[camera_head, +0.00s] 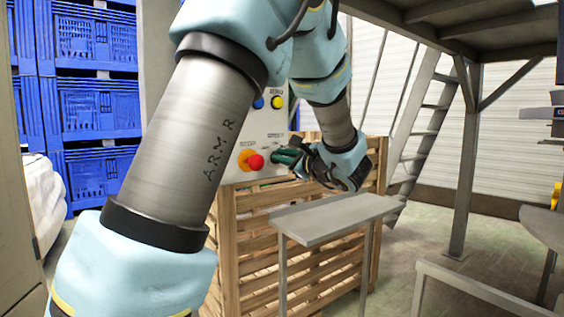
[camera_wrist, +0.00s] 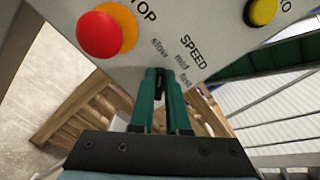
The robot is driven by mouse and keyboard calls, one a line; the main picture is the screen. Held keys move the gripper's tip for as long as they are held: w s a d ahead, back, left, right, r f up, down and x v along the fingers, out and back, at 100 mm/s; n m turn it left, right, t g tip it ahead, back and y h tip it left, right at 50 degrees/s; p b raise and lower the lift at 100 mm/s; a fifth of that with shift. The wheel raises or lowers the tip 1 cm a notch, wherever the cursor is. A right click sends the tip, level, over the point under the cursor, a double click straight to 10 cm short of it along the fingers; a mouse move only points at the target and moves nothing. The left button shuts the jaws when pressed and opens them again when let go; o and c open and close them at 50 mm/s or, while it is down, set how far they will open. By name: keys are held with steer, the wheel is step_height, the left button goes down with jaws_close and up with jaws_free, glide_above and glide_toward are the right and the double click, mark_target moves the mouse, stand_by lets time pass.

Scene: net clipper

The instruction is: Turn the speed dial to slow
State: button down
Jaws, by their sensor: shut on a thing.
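The speed dial (camera_wrist: 160,84) is a small dark knob at the edge of the grey control panel (camera_wrist: 205,40), mostly hidden between my fingers. Labels reading slow, mid and fast lie around it, under the word SPEED. My gripper (camera_wrist: 162,80) has green fingers shut on the dial, with the fingertips close to the panel face. I cannot tell which label the dial points to. In the head view my gripper (camera_head: 285,158) reaches the panel (camera_head: 268,125) from the right, and the dial is hidden there.
A red stop button (camera_wrist: 98,34) on an orange base is close beside the dial. A wooden crate (camera_head: 230,240) stands below. A grey bench (camera_head: 335,215) stands in front.

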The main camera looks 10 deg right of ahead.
steer(key=c, duration=0.9)
jaws_free()
steer(key=b+v, duration=0.1)
steer(key=v, duration=0.9)
steer(key=shift+s+d, duration=0.2)
steer(key=shift+s, duration=0.15)
